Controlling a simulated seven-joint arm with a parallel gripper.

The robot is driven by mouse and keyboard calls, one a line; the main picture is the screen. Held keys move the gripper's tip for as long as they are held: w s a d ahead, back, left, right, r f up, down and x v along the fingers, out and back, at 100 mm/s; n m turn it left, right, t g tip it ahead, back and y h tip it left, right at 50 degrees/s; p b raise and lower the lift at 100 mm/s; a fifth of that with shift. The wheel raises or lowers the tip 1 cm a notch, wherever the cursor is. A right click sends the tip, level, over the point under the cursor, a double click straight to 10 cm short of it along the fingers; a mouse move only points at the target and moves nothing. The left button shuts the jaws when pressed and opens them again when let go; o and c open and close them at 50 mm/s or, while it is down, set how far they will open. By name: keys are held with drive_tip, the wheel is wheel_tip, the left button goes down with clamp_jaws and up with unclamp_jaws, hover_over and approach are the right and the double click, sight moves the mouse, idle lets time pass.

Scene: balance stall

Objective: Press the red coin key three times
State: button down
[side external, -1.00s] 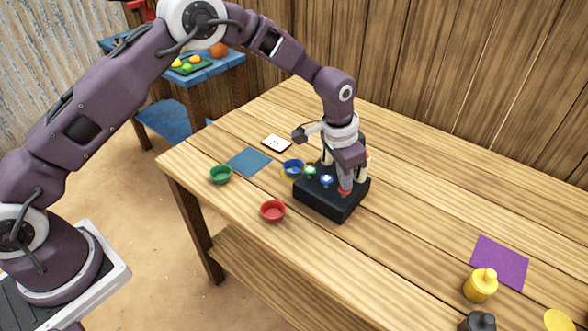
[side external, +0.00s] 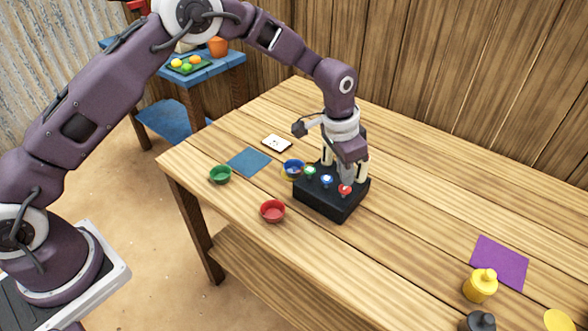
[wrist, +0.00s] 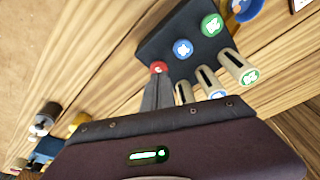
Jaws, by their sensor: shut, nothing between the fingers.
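The black key box (side external: 325,203) stands on the wooden table with a red coin key (side external: 345,189), a blue key (side external: 327,181) and a green key (side external: 310,171) in a row on top. My gripper (side external: 346,182) is shut and empty, pointing down with its tips just above the red key. In the wrist view the shut fingertips (wrist: 158,82) lie right beside the red key (wrist: 159,67) and cover its lower edge. I cannot tell whether they touch it. The blue key (wrist: 183,49) and green key (wrist: 212,25) are uncovered there.
Pale slotted tubes (wrist: 206,80) stand at the box's back, close to my fingers. A red bowl (side external: 272,211), green bowl (side external: 220,174) and blue bowl (side external: 293,167) are left of or near the box. A yellow weight (side external: 481,285) and purple mat (side external: 499,262) are right. Table between is clear.

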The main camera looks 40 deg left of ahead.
drive_tip(key=shift+f, duration=1.25)
drive_tip(key=shift+r, duration=1.25)
